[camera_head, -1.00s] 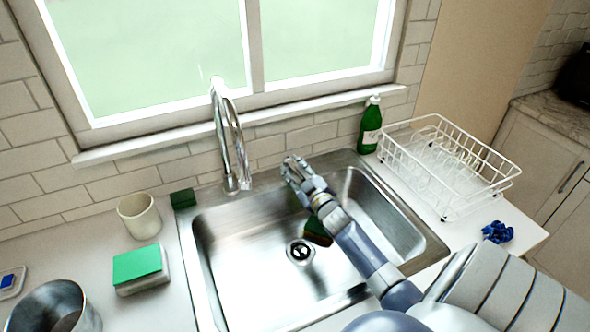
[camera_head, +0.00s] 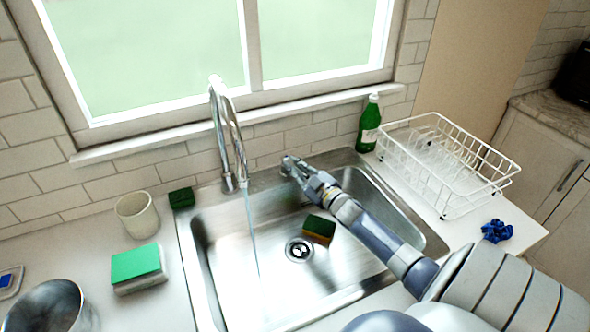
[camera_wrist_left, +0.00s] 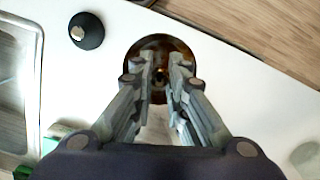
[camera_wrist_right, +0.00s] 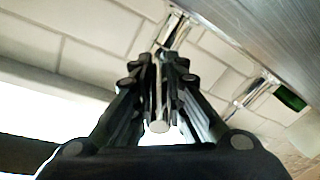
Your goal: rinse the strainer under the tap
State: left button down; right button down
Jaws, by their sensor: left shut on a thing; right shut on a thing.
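The chrome tap (camera_head: 228,140) stands behind the sink (camera_head: 335,270), and a thin stream of water (camera_head: 251,225) falls from its spout. My right gripper (camera_head: 289,166) is right of the tap at the sink's back edge. The right wrist view shows its fingers (camera_wrist_right: 160,62) shut on a slim metal rod (camera_wrist_right: 158,126), apparently the tap's lever. My left gripper (camera_wrist_left: 160,75) is outside the head view. In its wrist view the fingers are shut on a round brown thing (camera_wrist_left: 160,45) over the white counter; whether this is the strainer I cannot tell.
A metal pot (camera_head: 50,308), green-topped sponge (camera_head: 138,268) and white cup (camera_head: 138,216) stand left. A green bottle (camera_head: 369,125), dish rack (camera_head: 448,165) and blue scrubber (camera_head: 497,232) are right. A black cone (camera_wrist_left: 87,30) is by my left gripper.

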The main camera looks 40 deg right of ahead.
jog(key=shift+d+n+y, duration=0.15)
jog(key=shift+n+y, duration=0.15)
jog(key=shift+y, duration=0.2)
jog(key=c, duration=1.6)
grip_release()
jog(key=shift+c, duration=0.2)
jog(key=shift+s, duration=0.1)
jog(key=s, duration=1.2)
jog(key=shift+a, duration=0.3)
jog(key=shift+w, duration=0.1)
